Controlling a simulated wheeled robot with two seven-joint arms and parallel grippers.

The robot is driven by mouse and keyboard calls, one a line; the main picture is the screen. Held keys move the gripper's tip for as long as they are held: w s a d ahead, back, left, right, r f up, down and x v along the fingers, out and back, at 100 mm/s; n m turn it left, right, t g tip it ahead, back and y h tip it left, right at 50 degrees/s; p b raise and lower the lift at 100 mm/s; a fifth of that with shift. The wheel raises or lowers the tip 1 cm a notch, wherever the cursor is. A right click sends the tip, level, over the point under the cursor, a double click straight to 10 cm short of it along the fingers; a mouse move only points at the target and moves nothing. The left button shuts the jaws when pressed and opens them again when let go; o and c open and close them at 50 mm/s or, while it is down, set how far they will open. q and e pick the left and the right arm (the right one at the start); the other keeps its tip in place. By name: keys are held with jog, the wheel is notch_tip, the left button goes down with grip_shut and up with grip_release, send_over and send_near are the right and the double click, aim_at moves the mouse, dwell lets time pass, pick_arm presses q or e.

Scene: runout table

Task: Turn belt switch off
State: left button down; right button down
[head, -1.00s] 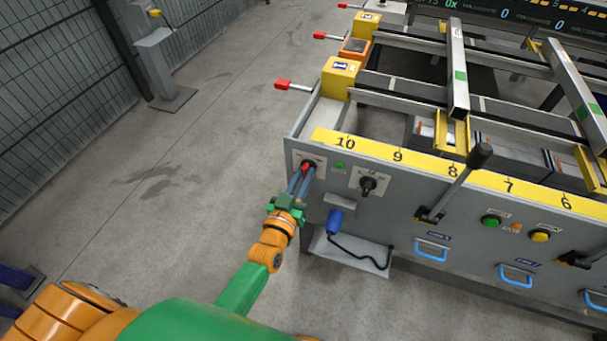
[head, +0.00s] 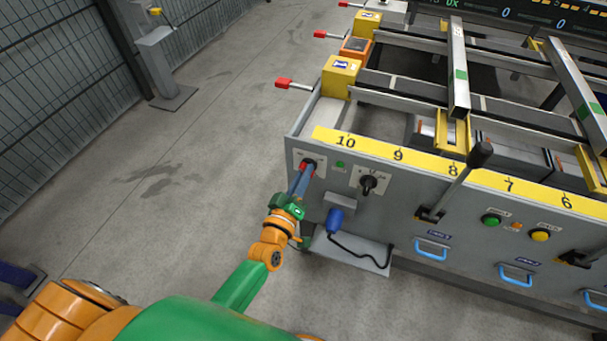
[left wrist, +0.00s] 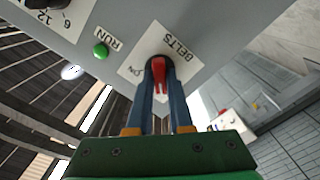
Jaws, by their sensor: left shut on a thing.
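The belt switch (left wrist: 159,72) is a red handle on a white plate (left wrist: 184,52) marked BELTS and ON, on the grey front panel. In the head view the switch (head: 308,165) sits at the panel's upper left corner. My left gripper (head: 304,176) reaches it from below. In the left wrist view the two blue fingers of the left gripper (left wrist: 160,75) are shut on the red handle, one on each side. The handle's far end and the plate's other lettering are partly hidden. My right gripper does not show.
A green RUN lamp (head: 340,165) and a black rotary knob (head: 368,185) sit right of the switch. A blue plug-like part (head: 335,220) with a black cable hangs below. A long lever (head: 458,182) sticks out farther right. The floor left of the table is clear.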

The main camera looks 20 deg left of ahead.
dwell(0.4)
pick_arm(q)
jog(key=c, duration=0.8)
grip_release()
jog(key=s, duration=0.7)
jog(key=shift+a+p, duration=0.15)
jog(key=shift+p, duration=0.25)
jog(key=s+f+m+g+p, duration=0.8)
jog(key=s+f+g, duration=0.4)
jog(key=s+f, duration=0.55)
jog(key=s+a+f+m+g, duration=0.1)
jog(key=s, duration=0.3)
jog(key=s+a+f+m+g+p, duration=0.1)
jog(key=s+a+f+g, duration=0.1)
jog(key=s, duration=0.3)
jog(key=s+a+f+m+g+p, duration=0.1)
jog(key=s+g, duration=0.1)
jog(key=s, duration=0.3)
jog(key=shift+s+a+f+y, duration=0.1)
jog(key=shift+a+f+y, duration=0.1)
jog(key=shift+y, duration=0.1)
